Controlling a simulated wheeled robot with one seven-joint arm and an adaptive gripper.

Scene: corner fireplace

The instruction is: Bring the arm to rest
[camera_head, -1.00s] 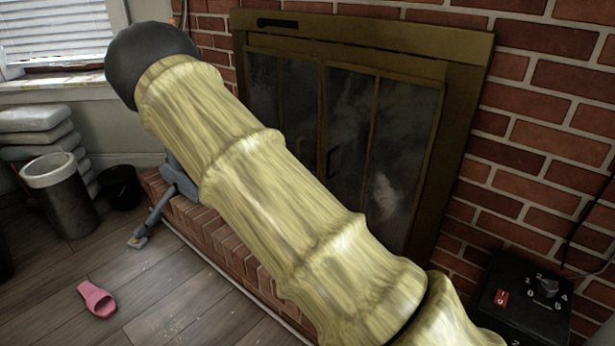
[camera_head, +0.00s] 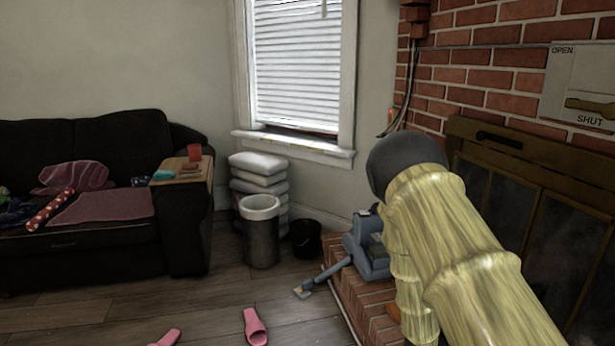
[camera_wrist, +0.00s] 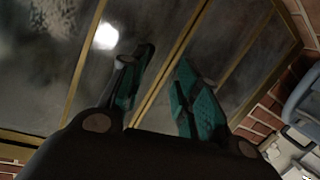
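My arm, with yellow-green bark-like links and a dark round joint, fills the lower right of the head view. Its end is not visible there. In the wrist view my gripper (camera_wrist: 165,62) has two dark fingers with teal pads. They stand apart with nothing between them. Behind them is the brass-framed glass of the fireplace (camera_wrist: 235,70), tilted in the picture; the gap to it is hard to judge. In the head view the fireplace (camera_head: 490,138) is at the right, partly behind my arm.
A blue-grey device (camera_head: 368,245) is at the brick hearth (camera_head: 365,305), beside my arm. A grey bin (camera_head: 262,240), a black bucket (camera_head: 305,238) and stacked white bags (camera_head: 258,163) stand under the window. A dark sofa (camera_head: 85,135) is at the left. Pink slippers (camera_head: 255,327) lie on the otherwise open wooden floor.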

